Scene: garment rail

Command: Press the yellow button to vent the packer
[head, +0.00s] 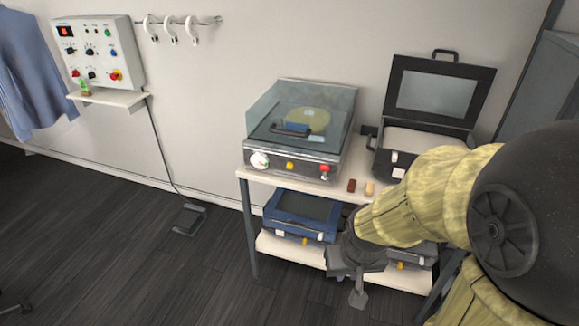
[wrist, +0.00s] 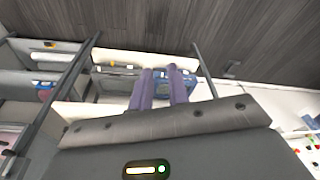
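The packer (head: 295,135), with a tilted clear lid over a yellowish round item, stands on the left of the white table top in the head view. Its front panel carries a white knob (head: 260,160), the yellow button (head: 290,166) and a red button (head: 325,171). My gripper (head: 346,298) hangs in front of the table, below the level of the top and clear of the button. In the wrist view its two purple fingers (wrist: 160,72) stand a small gap apart with nothing between them. I cannot pick out the yellow button in the wrist view.
An open black case (head: 433,105) stands right of the packer. Small brown (head: 351,185) and tan (head: 369,188) blocks lie by the front edge. A blue case (head: 302,213) is on the lower shelf. A wall control box (head: 98,50) and floor pedal (head: 189,218) are left.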

